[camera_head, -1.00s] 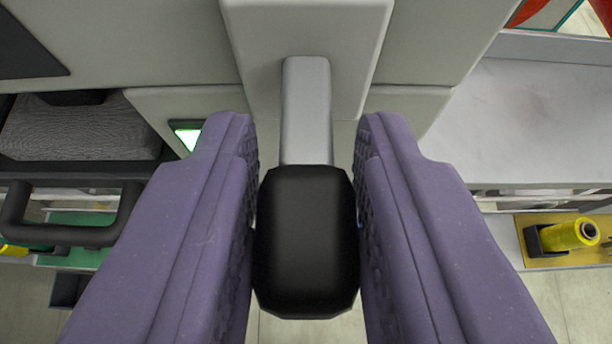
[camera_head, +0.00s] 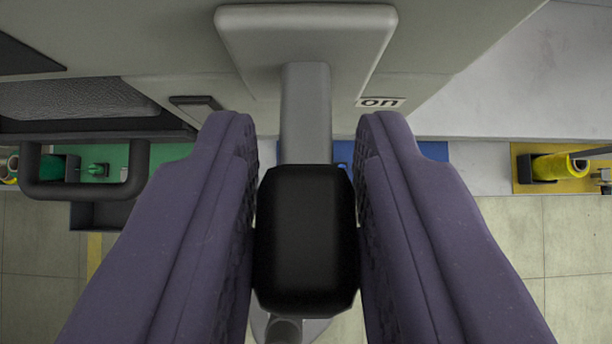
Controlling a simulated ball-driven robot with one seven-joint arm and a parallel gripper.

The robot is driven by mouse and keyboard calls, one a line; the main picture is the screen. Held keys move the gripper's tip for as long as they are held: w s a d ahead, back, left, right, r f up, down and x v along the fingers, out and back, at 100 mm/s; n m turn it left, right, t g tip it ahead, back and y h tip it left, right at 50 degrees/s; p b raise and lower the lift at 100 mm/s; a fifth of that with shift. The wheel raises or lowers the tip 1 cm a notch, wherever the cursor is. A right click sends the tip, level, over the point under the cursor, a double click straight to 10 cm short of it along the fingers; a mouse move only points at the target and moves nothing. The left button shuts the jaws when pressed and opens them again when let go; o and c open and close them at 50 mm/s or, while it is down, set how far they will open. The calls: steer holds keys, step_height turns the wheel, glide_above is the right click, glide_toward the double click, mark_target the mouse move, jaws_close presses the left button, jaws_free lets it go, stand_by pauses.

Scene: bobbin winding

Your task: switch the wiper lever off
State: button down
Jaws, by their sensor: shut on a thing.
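The wiper lever has a grey shaft (camera_head: 306,115) and a black knob (camera_head: 306,240). The shaft runs out from a pale grey mounting plate (camera_head: 245,30) at the top of the view. My gripper (camera_head: 306,235) has two purple fingers, one on each side of the black knob, and is shut on it. A small label reading "on" (camera_head: 380,102) sits beside the plate, right of the shaft. No "off" label shows. The fingers hide what lies just beside the knob.
A dark handle bar (camera_head: 85,190) is at the left, near a green panel (camera_head: 110,160). A yellow spool (camera_head: 562,167) sits on a yellow mat (camera_head: 525,180) at the right. A pale surface (camera_head: 500,75) lies upper right. Tiled floor (camera_head: 520,240) shows below.

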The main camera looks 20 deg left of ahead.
steer(key=c, duration=0.9)
jaws_free()
steer(key=b+v, duration=0.1)
steer(key=v, duration=0.6)
steer(key=shift+s+d+r+b, duration=0.1)
steer(key=shift+s+r+b, duration=0.15)
steer(key=shift+b, duration=0.15)
